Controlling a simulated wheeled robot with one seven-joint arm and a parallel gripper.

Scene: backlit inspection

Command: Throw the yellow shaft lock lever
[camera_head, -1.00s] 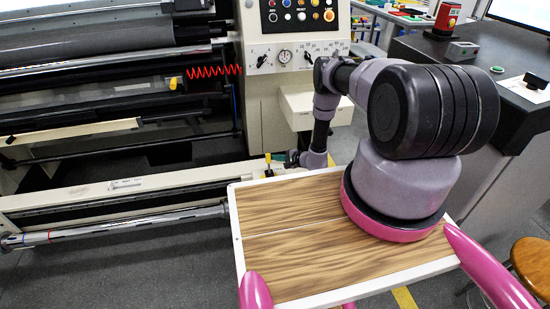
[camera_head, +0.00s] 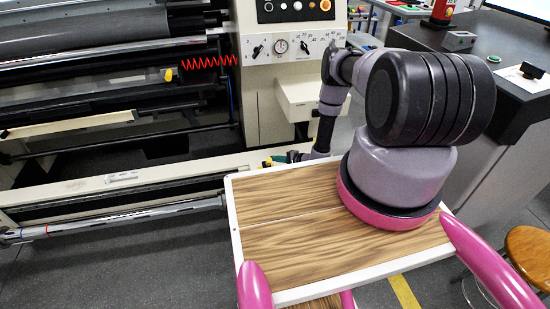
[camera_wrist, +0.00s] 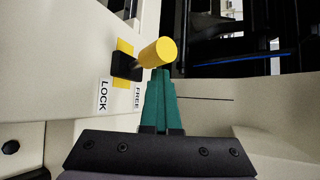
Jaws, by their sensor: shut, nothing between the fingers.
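The yellow shaft lock lever (camera_wrist: 157,53) sticks out of a black slotted base (camera_wrist: 126,67) on a yellow plate on the cream machine panel. Its knob leans to the right in the wrist view, on the side of the FREE label (camera_wrist: 138,97); the LOCK label (camera_wrist: 103,95) is farther left. My gripper (camera_wrist: 161,73) is shut and empty, its teal fingertips just below the knob and very close to it. I cannot tell whether they touch. In the head view, small yellow and green parts show at my gripper (camera_head: 278,159), too small to tell apart well.
The cream machine frame (camera_head: 130,178) and long rollers fill the left. A control panel (camera_head: 295,45) with a small ledge (camera_head: 307,98) stands above my gripper. A dark counter (camera_head: 480,75) and a wooden stool (camera_head: 528,255) are at the right. Floor at lower left is clear.

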